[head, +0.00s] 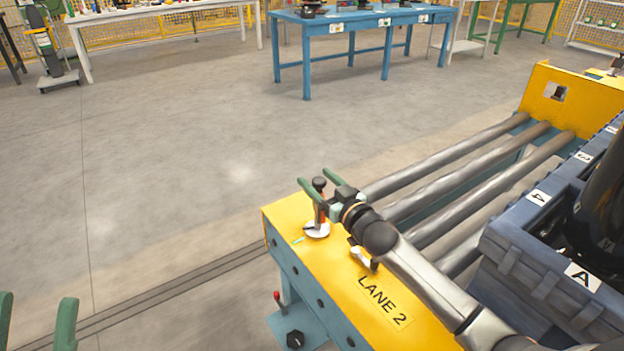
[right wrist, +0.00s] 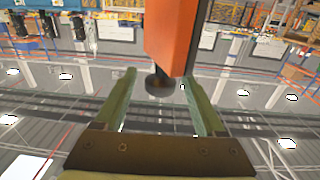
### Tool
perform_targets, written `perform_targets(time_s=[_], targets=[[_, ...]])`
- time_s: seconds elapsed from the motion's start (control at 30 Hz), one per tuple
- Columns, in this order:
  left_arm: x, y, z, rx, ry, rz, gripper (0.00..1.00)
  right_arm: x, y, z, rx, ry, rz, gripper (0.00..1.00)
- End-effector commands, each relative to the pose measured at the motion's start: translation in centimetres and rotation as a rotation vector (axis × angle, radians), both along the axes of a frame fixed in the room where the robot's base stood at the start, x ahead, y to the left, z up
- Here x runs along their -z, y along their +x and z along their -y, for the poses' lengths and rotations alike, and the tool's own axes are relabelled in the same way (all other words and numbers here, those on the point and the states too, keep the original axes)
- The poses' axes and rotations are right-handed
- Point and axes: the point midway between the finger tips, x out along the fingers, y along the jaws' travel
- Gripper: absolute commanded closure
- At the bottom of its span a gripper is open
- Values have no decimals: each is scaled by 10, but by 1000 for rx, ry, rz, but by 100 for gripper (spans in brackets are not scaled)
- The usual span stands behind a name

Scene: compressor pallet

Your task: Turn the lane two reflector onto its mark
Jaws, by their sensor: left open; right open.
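The lane two reflector (head: 320,214) is an upright orange post with a black knob on top. It stands on a round pale base on the yellow end plate marked LANE 2. A short green mark (head: 298,240) lies on the plate just left of the base. My right gripper (head: 314,177) is open at the reflector's top, its green fingers on either side of the knob. In the right wrist view the orange body (right wrist: 172,38) and black knob show close by the open fingers (right wrist: 158,85); contact cannot be told. My left gripper (head: 37,300) is open and empty at the bottom left.
Steel rollers (head: 450,185) run from the yellow plate (head: 283,217) to a far yellow end plate (head: 560,100). A dark blue crate (head: 510,260) sits at the right. A red-tipped lever (head: 277,296) is below the plate. Blue and white tables stand behind open floor.

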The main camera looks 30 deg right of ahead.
Motion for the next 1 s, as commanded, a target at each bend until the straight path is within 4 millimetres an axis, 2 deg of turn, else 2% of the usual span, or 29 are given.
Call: perform_targets(time_s=[0.1, 0.23, 0.63, 1.0], targets=[[6, 0, 0, 5, -5, -4, 50, 1, 14, -1, 1, 0, 1, 28], [9, 0, 1, 8, -9, -8, 50, 1, 24, -3, 0, 0, 0, 28], [10, 1, 1, 13, -5, -12, 50, 0, 28, -3, 0, 0, 0, 28], [10, 1, 1, 12, -5, -11, 50, 0, 28, -3, 0, 0, 0, 70]])
